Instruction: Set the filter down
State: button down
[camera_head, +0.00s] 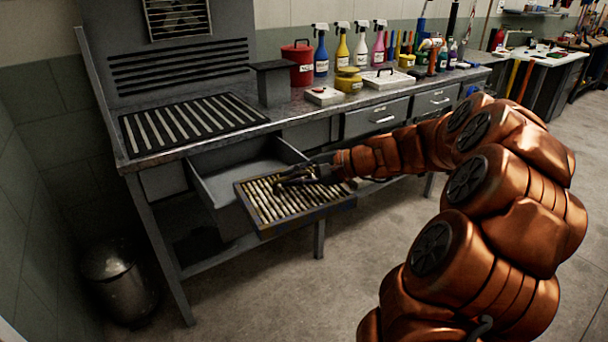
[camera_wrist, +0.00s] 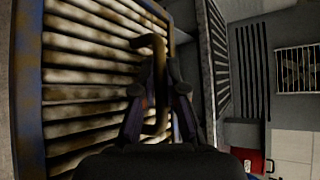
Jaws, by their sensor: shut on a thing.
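The filter (camera_head: 270,205) is a flat, dark-framed panel with dirty yellowish slats. In the head view it is held near the open drawer (camera_head: 222,178), in front of the bench. In the wrist view the filter (camera_wrist: 95,95) fills the left side, with brown stains on its slats and a worn blue frame edge. My gripper (camera_head: 292,182) is shut on the filter's handle (camera_wrist: 155,85), a bent brown bar. The fingers (camera_wrist: 158,108) sit on either side of the bar. Whether the filter touches the drawer is unclear.
The bench top (camera_head: 290,108) carries a slatted grate (camera_head: 192,118) at left, a red canister (camera_head: 298,64), spray bottles (camera_head: 342,50) and a yellow tub (camera_head: 348,80). A metal bin (camera_head: 118,280) stands on the floor at left. The floor in front of the bench (camera_head: 290,290) is clear.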

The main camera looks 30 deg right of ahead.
jog(key=w+a+r+m+t+h+p, duration=0.1)
jog(key=w+a+r+p, duration=0.1)
jog(key=w+p, duration=0.1)
jog(key=w+a+r+m+h+p, duration=0.1)
jog(key=w+a+m+h+p, duration=0.1)
jog(key=w+p, duration=0.1)
jog(key=w+a+r+m+t+h+p, duration=0.1)
jog(key=w+a+r+p, duration=0.1)
jog(key=w+p, duration=0.1)
jog(key=shift+w+a+r+m+t, duration=0.15)
jog(key=shift+w+r+m+t, duration=0.2)
jog(key=shift+w, duration=0.15)
jog(key=w+a+r+m+h+p, duration=0.3)
jog(key=r+h+p, duration=0.1)
jog(key=r+p, duration=0.1)
jog(key=shift+w+a+r+t+p, duration=0.15)
jog(key=shift+a+r+t+p, duration=0.2)
jog(key=shift+p, duration=0.55)
jog(key=shift+a, duration=0.1)
